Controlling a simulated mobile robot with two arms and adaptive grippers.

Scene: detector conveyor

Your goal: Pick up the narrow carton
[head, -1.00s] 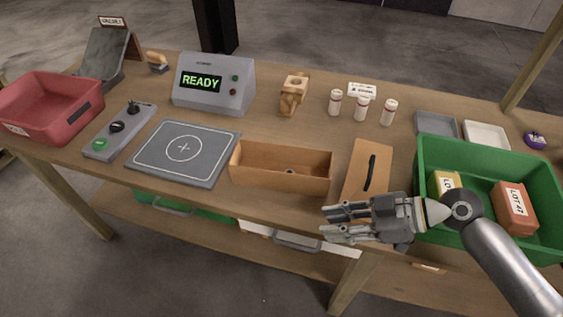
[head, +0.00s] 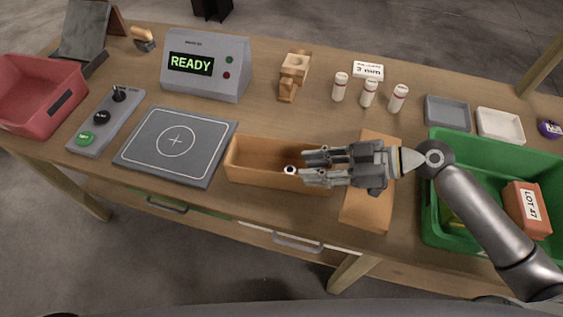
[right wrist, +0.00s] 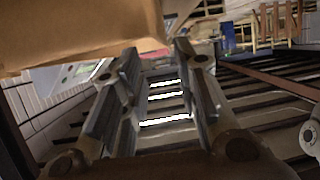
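The green bin (head: 432,215) at the right holds an orange carton (head: 527,208) marked LOT 47. A yellow carton (head: 452,219) stands left of it, mostly hidden behind my right arm; its width cannot be judged now. My right gripper (head: 304,167) is over the right end of the open wooden box and the left part of the wooden lid, left of the bin. Its fingers point left. In the right wrist view the two fingers (right wrist: 155,95) are apart with nothing between them. My left gripper is not in view.
The open wooden box (head: 250,172) holds a small white round thing (head: 290,169). The wooden lid (head: 366,213) lies beside it. Several white vials (head: 369,93), a grey tray (head: 447,112) and a white tray (head: 499,125) stand behind. A grey pad (head: 150,160) lies left.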

